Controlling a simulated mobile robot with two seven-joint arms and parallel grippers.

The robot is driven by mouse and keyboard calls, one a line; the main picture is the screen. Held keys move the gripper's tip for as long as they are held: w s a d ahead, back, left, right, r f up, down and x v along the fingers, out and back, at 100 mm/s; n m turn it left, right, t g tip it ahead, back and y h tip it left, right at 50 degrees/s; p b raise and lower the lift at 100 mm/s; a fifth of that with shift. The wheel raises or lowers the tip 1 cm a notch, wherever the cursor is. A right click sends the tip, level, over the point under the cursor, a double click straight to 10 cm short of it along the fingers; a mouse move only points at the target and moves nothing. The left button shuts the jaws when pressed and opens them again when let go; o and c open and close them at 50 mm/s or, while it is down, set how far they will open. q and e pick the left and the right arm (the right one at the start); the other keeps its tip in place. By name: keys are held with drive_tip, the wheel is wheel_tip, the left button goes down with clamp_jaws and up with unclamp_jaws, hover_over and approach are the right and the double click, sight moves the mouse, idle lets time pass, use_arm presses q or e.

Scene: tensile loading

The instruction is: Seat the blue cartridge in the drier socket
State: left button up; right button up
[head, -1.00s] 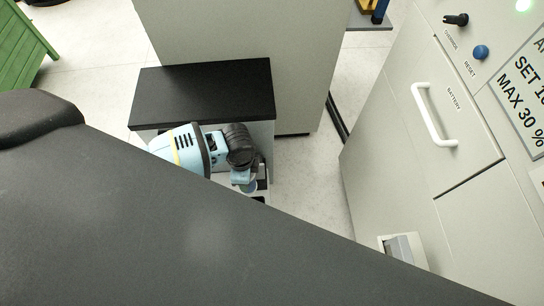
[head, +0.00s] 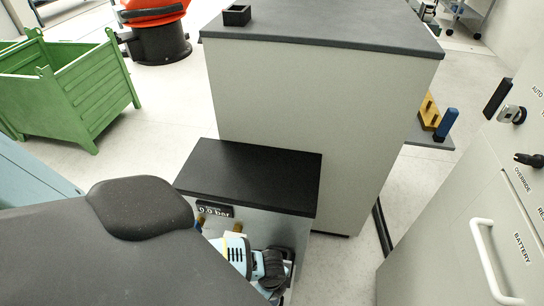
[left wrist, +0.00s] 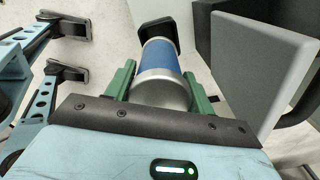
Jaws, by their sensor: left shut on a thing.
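My left gripper (left wrist: 160,95) is shut on the blue cartridge (left wrist: 160,58), its green fingers on either side of the cartridge's silver end. A black piece (left wrist: 158,30) lies at the cartridge's far end; I cannot tell whether it is a cap or part of a socket. In the head view a light-blue arm with a black joint (head: 275,268) is at the bottom, in front of a low black-topped box (head: 250,175) with a "0.0 bar" display (head: 215,210). The fingers and cartridge are hidden there. The drier socket cannot be made out clearly. My right gripper is not identifiable.
A tall grey cabinet (head: 300,95) stands behind the low box. A control cabinet with a white handle (head: 490,262) is at right. A side shelf (head: 425,135) carries a yellow block (head: 429,112) and a blue cylinder (head: 447,122). A green crate (head: 85,95) stands left.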

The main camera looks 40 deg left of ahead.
use_arm(q)
wheel_tip(320, 180, down, 6)
drive_tip(key=shift+r+b, duration=0.15)
drive_tip(key=shift+b, duration=0.8)
drive_tip(key=shift+f, duration=0.6)
wheel_tip(320, 180, down, 4)
drive_tip(key=b, duration=0.2)
drive_tip(key=shift+b, duration=0.35)
drive_tip(key=shift+f, duration=0.2)
drive_tip(key=shift+r, duration=0.1)
use_arm(e)
drive_tip(key=f, duration=0.1)
drive_tip(key=w+f, duration=0.1)
drive_tip(key=f, duration=0.1)
drive_tip(key=shift+w+d+f, duration=0.2)
drive_tip(key=shift+w+f, duration=0.05)
drive_tip(key=shift+f, duration=0.1)
drive_tip(key=shift+f, duration=0.15)
use_arm(q)
drive_tip(key=o, duration=1.3)
drive_tip(key=shift+c, duration=0.2)
use_arm(e)
drive_tip(key=shift+s+f, duration=0.1)
